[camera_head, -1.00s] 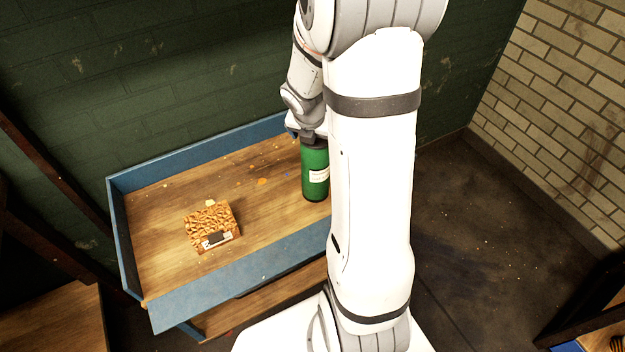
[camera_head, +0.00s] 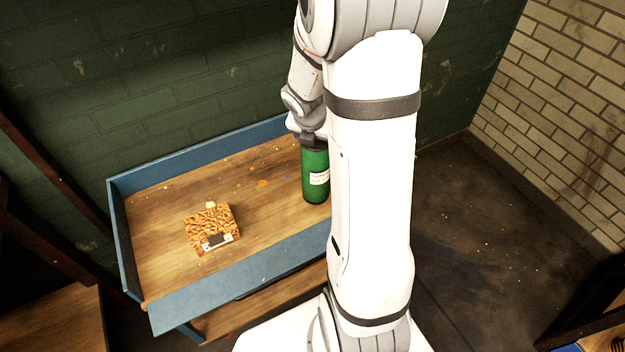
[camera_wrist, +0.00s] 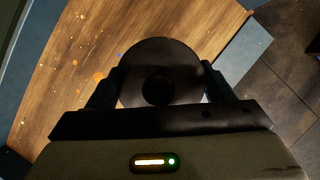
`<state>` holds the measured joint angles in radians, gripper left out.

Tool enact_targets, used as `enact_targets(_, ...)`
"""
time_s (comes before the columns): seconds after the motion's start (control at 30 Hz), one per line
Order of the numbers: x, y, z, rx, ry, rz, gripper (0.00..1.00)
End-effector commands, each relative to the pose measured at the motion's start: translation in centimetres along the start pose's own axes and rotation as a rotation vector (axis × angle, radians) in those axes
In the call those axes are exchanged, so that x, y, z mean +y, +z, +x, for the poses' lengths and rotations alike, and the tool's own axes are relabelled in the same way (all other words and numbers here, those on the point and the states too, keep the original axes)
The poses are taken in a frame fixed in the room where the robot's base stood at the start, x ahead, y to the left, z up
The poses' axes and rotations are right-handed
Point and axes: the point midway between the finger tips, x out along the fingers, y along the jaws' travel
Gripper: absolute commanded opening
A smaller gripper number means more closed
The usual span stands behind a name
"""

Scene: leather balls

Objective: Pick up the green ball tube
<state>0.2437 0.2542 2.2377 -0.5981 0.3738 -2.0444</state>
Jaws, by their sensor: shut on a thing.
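The green ball tube (camera_head: 315,178) stands upright on the wooden bench top, with a pale label on its side. My arm hides part of its right side in the head view. My gripper (camera_head: 313,142) is above it, shut on its upper end. In the wrist view the tube's dark round top (camera_wrist: 160,62) sits between the two fingers of my gripper (camera_wrist: 162,92), one at each side. I cannot tell whether the tube's base touches the bench.
The bench has blue raised edges (camera_head: 235,287) and a wooden top (camera_head: 165,205). A brown patterned box (camera_head: 212,228) lies on its left part. A dark green wall (camera_head: 140,85) stands behind. Dark floor (camera_head: 490,230) lies open to the right.

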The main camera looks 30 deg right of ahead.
Motion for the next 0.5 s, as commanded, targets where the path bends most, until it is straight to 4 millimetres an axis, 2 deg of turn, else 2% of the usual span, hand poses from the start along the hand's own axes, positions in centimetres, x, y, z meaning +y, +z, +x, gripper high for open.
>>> enact_targets(0.03,-0.02,0.0,0.0,0.0,0.0,0.0,0.34)
enact_targets(0.2,-0.03,0.01,0.01,0.0,0.0,0.001,0.2)
enact_targets(0.5,-0.02,0.39,-0.73,-0.002,0.001,0.002,0.2)
